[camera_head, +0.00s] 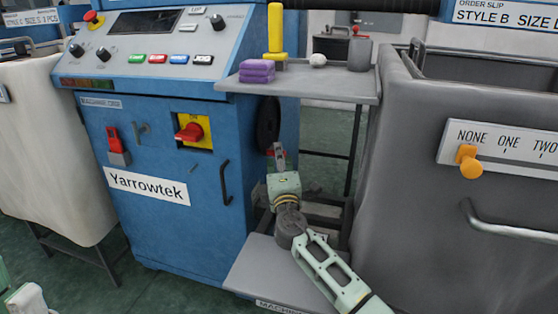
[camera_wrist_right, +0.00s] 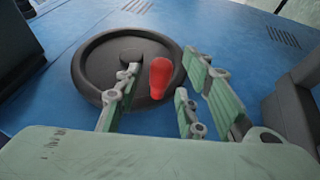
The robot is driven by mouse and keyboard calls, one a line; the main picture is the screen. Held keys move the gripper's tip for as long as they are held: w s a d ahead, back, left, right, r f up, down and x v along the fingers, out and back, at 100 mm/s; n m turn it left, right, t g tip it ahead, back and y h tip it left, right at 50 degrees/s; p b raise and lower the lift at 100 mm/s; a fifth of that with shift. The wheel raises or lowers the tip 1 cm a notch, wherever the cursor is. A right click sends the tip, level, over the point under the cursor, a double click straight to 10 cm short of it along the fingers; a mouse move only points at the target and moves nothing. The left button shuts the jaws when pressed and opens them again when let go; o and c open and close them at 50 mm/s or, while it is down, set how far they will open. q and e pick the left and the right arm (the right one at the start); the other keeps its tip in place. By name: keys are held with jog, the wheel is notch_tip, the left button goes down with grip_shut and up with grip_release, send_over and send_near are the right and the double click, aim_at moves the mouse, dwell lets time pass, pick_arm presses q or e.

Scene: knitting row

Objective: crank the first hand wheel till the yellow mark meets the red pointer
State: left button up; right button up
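The hand wheel (camera_head: 267,124) is a dark disc on the right side of the blue machine, seen nearly edge-on in the head view. In the right wrist view the wheel (camera_wrist_right: 105,82) shows its face, with a red crank knob (camera_wrist_right: 161,77) near its right rim. My right gripper (camera_head: 278,153) is at the wheel's lower edge. Its fingers (camera_wrist_right: 157,88) are apart, one on each side of the knob, with gaps visible. I cannot make out the yellow mark or the red pointer. A pale part of my left arm (camera_head: 27,300) shows at the lower left; its fingers are unclear.
A grey shelf (camera_head: 330,89) above my right gripper holds purple blocks (camera_head: 257,71), a yellow-handled tool (camera_head: 275,35) and a grey cup (camera_head: 360,54). A grey bin (camera_head: 405,190) stands close on the right. A lower grey platform (camera_head: 262,275) lies under my right arm.

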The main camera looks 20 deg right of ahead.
grip_shut()
dwell(0.4)
jog(key=shift+w, duration=0.1)
